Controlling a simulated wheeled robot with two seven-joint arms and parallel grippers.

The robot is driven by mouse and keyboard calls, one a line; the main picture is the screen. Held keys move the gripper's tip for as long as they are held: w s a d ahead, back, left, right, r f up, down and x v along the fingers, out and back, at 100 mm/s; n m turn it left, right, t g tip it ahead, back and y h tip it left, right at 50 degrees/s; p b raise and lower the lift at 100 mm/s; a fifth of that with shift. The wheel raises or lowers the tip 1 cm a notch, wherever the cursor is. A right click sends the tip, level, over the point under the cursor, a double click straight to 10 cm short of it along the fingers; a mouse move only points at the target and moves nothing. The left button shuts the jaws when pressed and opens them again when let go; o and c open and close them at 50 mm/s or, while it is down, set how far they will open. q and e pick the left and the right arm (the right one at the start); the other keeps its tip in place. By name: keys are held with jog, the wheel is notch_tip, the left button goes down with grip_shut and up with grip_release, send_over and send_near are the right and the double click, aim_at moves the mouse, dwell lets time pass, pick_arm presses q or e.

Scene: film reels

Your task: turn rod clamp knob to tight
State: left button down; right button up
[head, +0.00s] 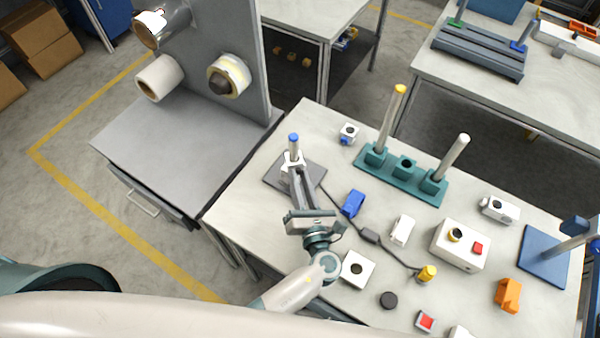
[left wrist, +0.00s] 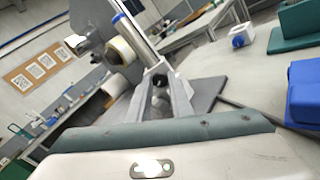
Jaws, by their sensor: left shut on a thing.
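A metal rod with a blue cap (head: 293,139) stands on a grey base plate (head: 312,178) at the table's left corner; the rod also shows in the left wrist view (left wrist: 139,41). A pale rod clamp sits low on the rod, mostly hidden by my fingers. My left gripper (head: 293,168) reaches it from the front, its fingers at the clamp. In the left wrist view my left gripper (left wrist: 158,90) is shut on the dark clamp knob (left wrist: 158,79), which is small and partly covered. The knob's angle cannot be read. My right gripper is out of view.
A blue block (head: 353,203) and a cable lie right of my left gripper. A teal stand (head: 402,168) with two rods is behind. A white block with a hole (head: 357,269) and a black disc (head: 388,300) lie near my arm. A grey reel machine (head: 180,155) stands at left.

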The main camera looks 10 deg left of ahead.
pick_arm(q)
jog(key=shift+m, duration=0.3)
jog(key=c, duration=1.6)
grip_release()
jog(key=shift+o, duration=0.2)
jog(key=shift+s, duration=0.1)
jog(key=p+v, duration=0.1)
jog(key=v, duration=1.6)
jog(key=shift+d, duration=0.15)
